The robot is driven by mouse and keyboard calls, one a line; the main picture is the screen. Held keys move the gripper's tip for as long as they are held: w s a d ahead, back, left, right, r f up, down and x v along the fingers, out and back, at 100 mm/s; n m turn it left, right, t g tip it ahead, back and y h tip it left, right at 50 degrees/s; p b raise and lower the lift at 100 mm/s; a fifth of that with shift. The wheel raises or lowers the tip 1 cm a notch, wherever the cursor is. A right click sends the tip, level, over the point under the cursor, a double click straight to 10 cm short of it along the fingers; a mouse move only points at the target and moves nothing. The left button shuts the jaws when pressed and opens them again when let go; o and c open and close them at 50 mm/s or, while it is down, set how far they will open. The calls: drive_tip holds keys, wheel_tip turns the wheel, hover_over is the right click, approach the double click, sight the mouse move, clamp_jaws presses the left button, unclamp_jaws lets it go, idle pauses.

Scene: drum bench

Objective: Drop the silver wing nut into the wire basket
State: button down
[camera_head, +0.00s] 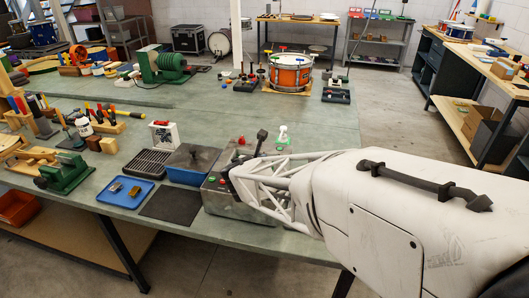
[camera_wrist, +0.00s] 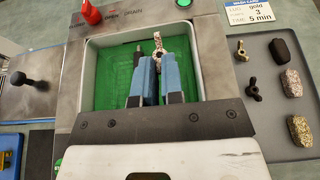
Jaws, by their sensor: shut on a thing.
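My gripper (camera_wrist: 160,66) shows in the wrist view as two blue fingers, closed on a speckled silver wing nut (camera_wrist: 158,43) that sticks out past the fingertips. They are over a grey-walled basin (camera_wrist: 88,85) with a green, mesh-like inside (camera_wrist: 110,68). I cannot tell whether this green inside is the wire basket, nor how high the nut is above it. A dark upright piece (camera_wrist: 135,74) is beside the left finger. In the head view my arm hides the fingers and nut, near the grey metal box with a red knob (camera_head: 241,140).
In the wrist view, a grey tray (camera_wrist: 275,135) at right holds two dark wing nuts (camera_wrist: 246,70) and several stone-like blocks (camera_wrist: 293,83). A black-knobbed metal plate (camera_wrist: 30,98) lies left. The head view shows a blue tray (camera_head: 139,200), black mat (camera_head: 172,207) and ribbed black rack (camera_head: 147,164).

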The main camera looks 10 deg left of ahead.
drive_tip(key=shift+f, duration=0.4)
idle(0.3)
drive_tip(key=c, duration=1.2)
unclamp_jaws()
drive_tip(key=shift+o, duration=0.2)
drive_tip(key=shift+s, duration=0.1)
drive_tip(key=shift+v, duration=3.85)
